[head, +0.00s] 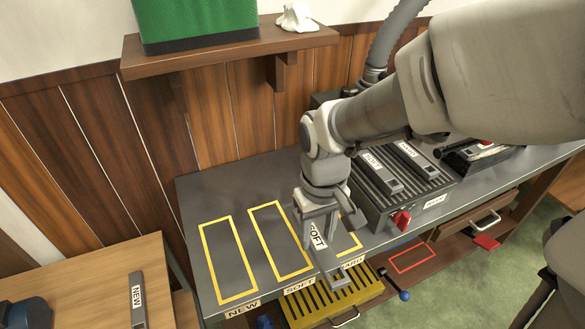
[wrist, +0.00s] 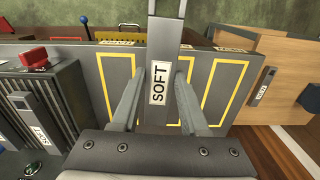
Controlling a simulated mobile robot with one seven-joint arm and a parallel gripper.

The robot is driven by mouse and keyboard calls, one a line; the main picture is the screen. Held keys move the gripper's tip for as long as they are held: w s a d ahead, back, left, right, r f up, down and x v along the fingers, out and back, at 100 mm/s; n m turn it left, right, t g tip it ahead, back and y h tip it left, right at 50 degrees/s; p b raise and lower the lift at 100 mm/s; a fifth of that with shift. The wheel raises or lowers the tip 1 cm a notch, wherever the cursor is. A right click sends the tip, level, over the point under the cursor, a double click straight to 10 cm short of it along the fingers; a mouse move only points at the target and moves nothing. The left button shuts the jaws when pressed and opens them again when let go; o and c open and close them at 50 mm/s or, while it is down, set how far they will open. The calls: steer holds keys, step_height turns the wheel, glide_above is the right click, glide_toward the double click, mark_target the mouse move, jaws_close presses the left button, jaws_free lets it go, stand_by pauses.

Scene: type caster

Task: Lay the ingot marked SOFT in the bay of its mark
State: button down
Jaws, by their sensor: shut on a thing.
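My gripper (head: 316,226) is shut on the grey ingot marked SOFT (head: 328,265), which also shows upright between the fingers in the wrist view (wrist: 163,84). The ingot is held above the bench, its long side pointing to the front edge. Three yellow-outlined bays lie on the bench: NEW (head: 228,262) at left, SOFT (head: 278,240) in the middle, HARD (head: 349,240) at right. In the head view the ingot and gripper cover most of the HARD bay. The SOFT bay looks empty. The wrist view shows the bays in reverse order, partly hidden by the ingot.
A ribbed dark machine (head: 433,187) with a red knob (head: 402,220) stands right of the bays and carries more ingots (head: 382,176). A NEW ingot (head: 137,300) lies on the wooden table at left. A shelf (head: 225,48) hangs on the wall behind.

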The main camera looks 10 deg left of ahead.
steer(key=shift+a+r, duration=0.25)
steer(key=shift+r, duration=0.05)
steer(key=shift+a+f+n, duration=0.1)
steer(key=shift+a+n, duration=0.05)
steer(key=shift+n, duration=0.15)
steer(key=w+a+f, duration=0.2)
steer(key=w+a+f+b, duration=0.1)
steer(key=w+a+f, duration=0.1)
steer(key=w+a, duration=0.1)
steer(key=w+a+f+b, duration=0.1)
steer(key=w+a+f, duration=0.2)
steer(key=shift+a, duration=0.1)
steer(key=shift+f+b, duration=0.7)
steer(key=shift+f, duration=1.25)
steer(key=shift+c, duration=2.1)
jaws_free()
steer(key=shift+f, duration=0.1)
